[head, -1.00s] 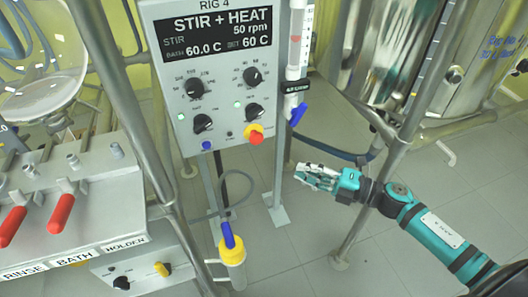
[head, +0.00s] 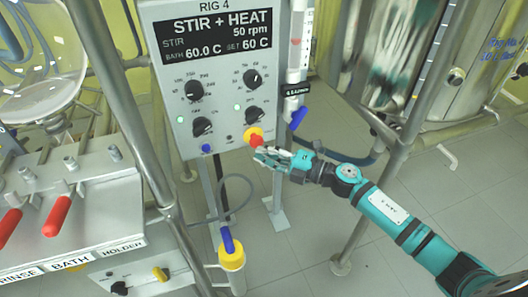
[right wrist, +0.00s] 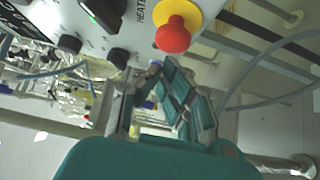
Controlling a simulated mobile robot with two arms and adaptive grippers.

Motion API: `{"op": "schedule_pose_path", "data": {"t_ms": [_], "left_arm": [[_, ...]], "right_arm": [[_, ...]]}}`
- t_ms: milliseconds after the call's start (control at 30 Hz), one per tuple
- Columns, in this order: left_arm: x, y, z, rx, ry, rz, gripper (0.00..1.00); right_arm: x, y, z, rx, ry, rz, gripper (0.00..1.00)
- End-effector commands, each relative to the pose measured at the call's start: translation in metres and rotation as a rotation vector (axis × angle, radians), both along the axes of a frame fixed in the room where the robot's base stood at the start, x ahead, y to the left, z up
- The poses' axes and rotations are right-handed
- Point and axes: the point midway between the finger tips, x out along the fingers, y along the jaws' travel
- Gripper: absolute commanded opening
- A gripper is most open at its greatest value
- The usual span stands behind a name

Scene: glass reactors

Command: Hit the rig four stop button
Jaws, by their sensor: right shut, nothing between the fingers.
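The Rig 4 control box (head: 222,160) stands upright with its face toward me. Its stop button (head: 256,140) is a red mushroom head on a yellow collar at the lower right corner. My right gripper (head: 262,155) is shut and empty, its fingertips just below and slightly right of the button. In the right wrist view the red button (right wrist: 173,38) shows just beyond the fingertips of the gripper (right wrist: 162,68). I cannot tell whether they touch. My left gripper is not in view.
A blue-handled valve (head: 299,117) hangs on a tube right of the box. A metal post (head: 392,175) stands farther right. A bench with red handles (head: 58,214) is at the left.

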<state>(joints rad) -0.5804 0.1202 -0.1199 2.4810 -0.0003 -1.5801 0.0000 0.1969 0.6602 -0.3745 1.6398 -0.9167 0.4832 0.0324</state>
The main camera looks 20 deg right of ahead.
Motion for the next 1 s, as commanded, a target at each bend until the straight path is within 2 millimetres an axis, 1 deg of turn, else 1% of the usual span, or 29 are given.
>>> {"op": "schedule_pose_path", "data": {"t_ms": [33, 133, 533, 733, 1000], "left_arm": [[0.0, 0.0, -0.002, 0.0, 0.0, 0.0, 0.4], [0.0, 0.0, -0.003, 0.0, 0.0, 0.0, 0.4], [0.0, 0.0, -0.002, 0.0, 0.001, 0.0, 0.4], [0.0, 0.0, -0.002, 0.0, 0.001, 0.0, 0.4], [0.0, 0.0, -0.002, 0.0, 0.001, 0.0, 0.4]], "right_arm": [[0.005, 0.0, 0.0, 0.001, -0.001, -0.001, 0.0], [0.01, 0.0, 0.0, 0.001, 0.0, -0.001, 0.0], [0.013, 0.0, 0.0, 0.001, 0.0, -0.001, 0.0], [0.033, 0.0, 0.001, 0.0, -0.001, -0.001, 0.0], [0.035, -0.002, 0.004, 0.002, -0.006, -0.01, 0.0]]}}
